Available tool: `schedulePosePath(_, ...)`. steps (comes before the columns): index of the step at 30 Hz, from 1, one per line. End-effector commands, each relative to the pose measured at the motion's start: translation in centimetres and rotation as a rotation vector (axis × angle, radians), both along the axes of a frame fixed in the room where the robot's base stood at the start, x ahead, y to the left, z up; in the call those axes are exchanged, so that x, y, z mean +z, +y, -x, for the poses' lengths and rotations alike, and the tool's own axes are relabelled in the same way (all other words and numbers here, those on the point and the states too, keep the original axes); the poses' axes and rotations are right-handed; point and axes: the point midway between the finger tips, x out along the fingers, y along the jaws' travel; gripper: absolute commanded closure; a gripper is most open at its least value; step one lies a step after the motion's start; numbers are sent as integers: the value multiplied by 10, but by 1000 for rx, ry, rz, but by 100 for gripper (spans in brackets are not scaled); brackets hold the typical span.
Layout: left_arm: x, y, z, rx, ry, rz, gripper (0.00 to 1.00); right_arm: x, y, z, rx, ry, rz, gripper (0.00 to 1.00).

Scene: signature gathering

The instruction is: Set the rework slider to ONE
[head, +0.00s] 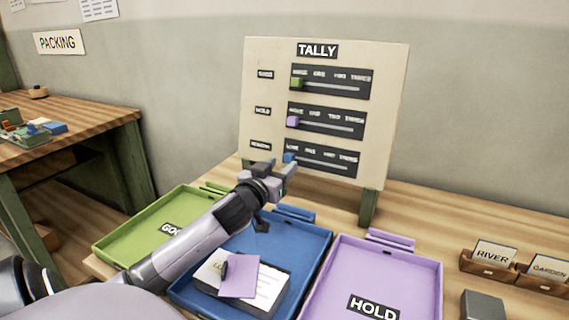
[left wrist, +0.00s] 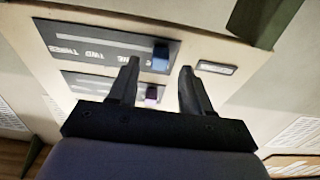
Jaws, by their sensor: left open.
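The TALLY board (head: 390,70) stands upright with three slider panels. The lowest, the rework slider panel (head: 340,160), has a blue knob (head: 289,158) at its left end, by the first mark, NONE. My left gripper (head: 288,168) is in front of this knob and partly covers the panel's lower left. In the left wrist view the picture is turned over; the blue knob (left wrist: 160,54) shows between the tips of my open left gripper (left wrist: 159,66). Whether a finger touches it I cannot tell. My right gripper is out of view.
The green knob (head: 297,83) and purple knob (head: 292,122) sit at the left ends of the upper sliders. Below are a green tray (head: 130,245), a blue tray (head: 310,240) holding papers, and a purple HOLD tray (head: 415,275). Card boxes (head: 490,268) stand at right.

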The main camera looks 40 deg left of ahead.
Motion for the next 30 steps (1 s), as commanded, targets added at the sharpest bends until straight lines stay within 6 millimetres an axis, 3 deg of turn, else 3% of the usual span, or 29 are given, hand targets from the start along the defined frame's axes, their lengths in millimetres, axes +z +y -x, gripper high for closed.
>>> schedulePosePath(7, 1, 7, -23, 0, -2, -1, 51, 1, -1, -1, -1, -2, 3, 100)
schedulePosePath(19, 0, 9, -28, 0, -1, -1, 51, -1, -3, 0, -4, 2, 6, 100)
schedulePosePath(20, 0, 9, -28, 0, -1, -1, 54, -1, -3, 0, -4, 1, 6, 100)
schedulePosePath(24, 0, 9, -28, 0, -1, -1, 100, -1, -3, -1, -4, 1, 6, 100)
schedulePosePath(30, 0, 7, -29, 0, -1, 0, 100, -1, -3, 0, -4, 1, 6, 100)
